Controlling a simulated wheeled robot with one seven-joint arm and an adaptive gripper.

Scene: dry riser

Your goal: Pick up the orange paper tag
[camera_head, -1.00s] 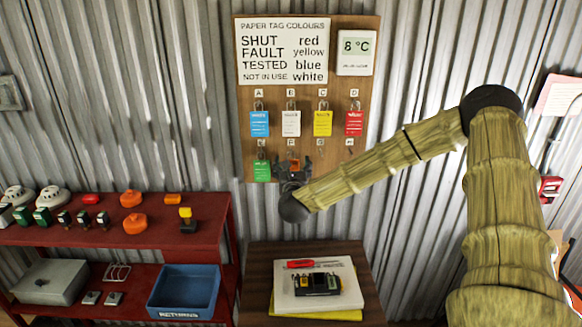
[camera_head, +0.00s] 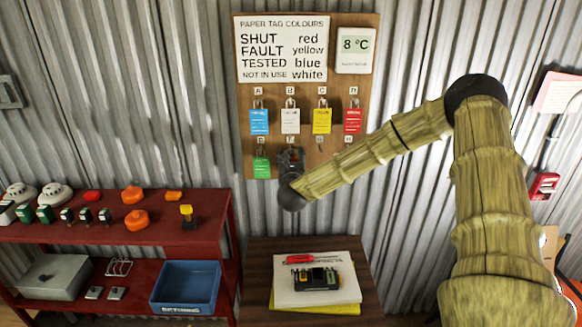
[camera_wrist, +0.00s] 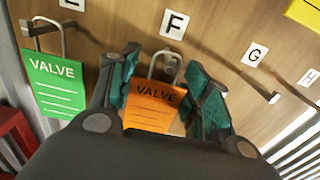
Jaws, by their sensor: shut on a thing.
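The orange paper tag (camera_wrist: 152,106), marked VALVE, hangs from a metal shackle at hook F in the wrist view. My gripper (camera_wrist: 166,88) is shut on it, with a green-padded finger at each side. In the head view my gripper (camera_head: 291,158) is at the lower row of the wooden board (camera_head: 330,85) and hides nearly all of the orange tag. A green tag (camera_wrist: 56,84) hangs at the left in the wrist view, apart from my fingers; it also shows in the head view (camera_head: 261,168).
Blue (camera_head: 259,121), white (camera_head: 290,121), yellow (camera_head: 322,120) and red (camera_head: 353,120) tags hang in the row above. Hook G (camera_wrist: 272,97) is empty. A red shelf (camera_head: 170,236) and a small table (camera_head: 262,262) stand below.

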